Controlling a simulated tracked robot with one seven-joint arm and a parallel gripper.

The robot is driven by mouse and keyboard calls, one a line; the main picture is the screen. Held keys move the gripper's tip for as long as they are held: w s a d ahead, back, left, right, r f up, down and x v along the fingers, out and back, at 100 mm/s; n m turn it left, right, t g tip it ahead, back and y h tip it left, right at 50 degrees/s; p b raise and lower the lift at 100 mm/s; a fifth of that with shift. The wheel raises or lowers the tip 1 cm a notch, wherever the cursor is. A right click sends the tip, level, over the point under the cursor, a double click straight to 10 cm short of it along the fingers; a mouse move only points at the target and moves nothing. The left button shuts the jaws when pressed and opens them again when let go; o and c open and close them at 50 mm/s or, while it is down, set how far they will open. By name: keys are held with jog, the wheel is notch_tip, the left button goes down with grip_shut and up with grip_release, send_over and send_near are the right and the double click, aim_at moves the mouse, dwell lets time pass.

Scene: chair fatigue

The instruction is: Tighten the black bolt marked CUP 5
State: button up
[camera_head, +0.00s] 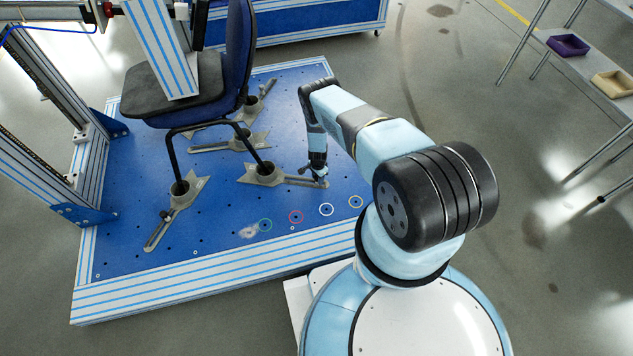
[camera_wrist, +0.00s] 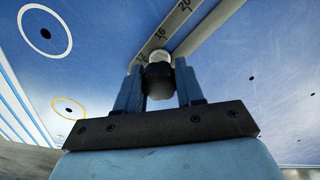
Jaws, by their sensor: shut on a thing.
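My gripper (camera_head: 318,174) reaches down to the outer end of a slotted grey metal clamp bar (camera_head: 300,181) on the blue plate. In the wrist view my gripper (camera_wrist: 160,72) is shut on a black bolt (camera_wrist: 158,76), one finger on each side of it. A pale round piece shows beside the bolt, against the end of the numbered bar (camera_wrist: 185,22). No CUP 5 mark can be read. The bar joins a grey cup (camera_head: 265,170) around a chair leg. In the head view the bolt is mostly hidden by my gripper.
The blue plate (camera_head: 215,245) has several small holes and coloured rings, including a white ring (camera_head: 326,210) and a yellow ring (camera_head: 355,202). The black and blue chair (camera_head: 180,90) stands left, its legs in cups. A frame column (camera_head: 40,120) rises far left. The plate's front is mostly clear.

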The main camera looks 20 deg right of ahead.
jog(key=shift+m, duration=1.4)
jog(key=m, duration=0.4)
jog(key=o, duration=1)
jog(key=shift+o, duration=0.2)
jog(key=n, duration=0.4)
